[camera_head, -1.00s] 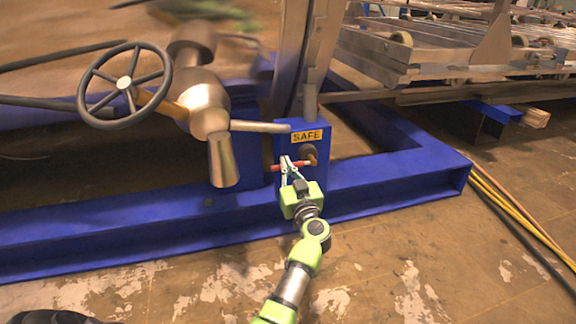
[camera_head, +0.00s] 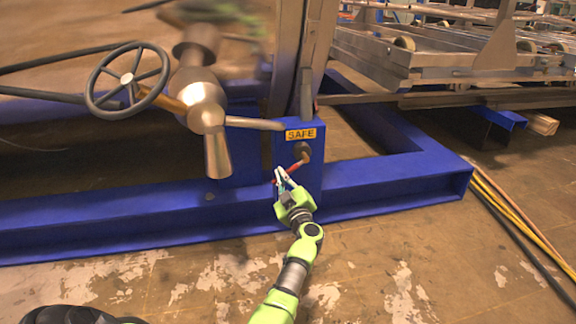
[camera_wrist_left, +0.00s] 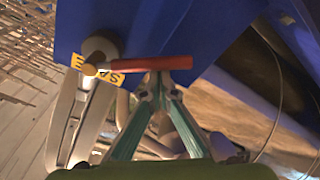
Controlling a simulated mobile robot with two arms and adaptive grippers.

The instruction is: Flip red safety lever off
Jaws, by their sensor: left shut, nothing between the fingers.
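The red safety lever (camera_head: 297,165) is on the front of a blue post (camera_head: 312,175), below a yellow SAFE label (camera_head: 300,135). It slants down to the left from its brass-coloured pivot (camera_head: 303,150). In the left wrist view the red lever (camera_wrist_left: 150,63) runs across the top from its round pivot, which partly covers the SAFE label (camera_wrist_left: 118,79). My left gripper (camera_head: 280,173) is shut and empty at the lever's outer end. Its fingertips (camera_wrist_left: 162,82) look close below the lever; I cannot tell whether they touch. My right gripper is out of view.
A black handwheel (camera_head: 128,80) and metal valve body (camera_head: 205,105) stand left of the post, with a rod reaching towards it. Blue floor beams (camera_head: 110,220) surround the post. Yellow hoses (camera_head: 515,215) lie at the right. The floor in front is open.

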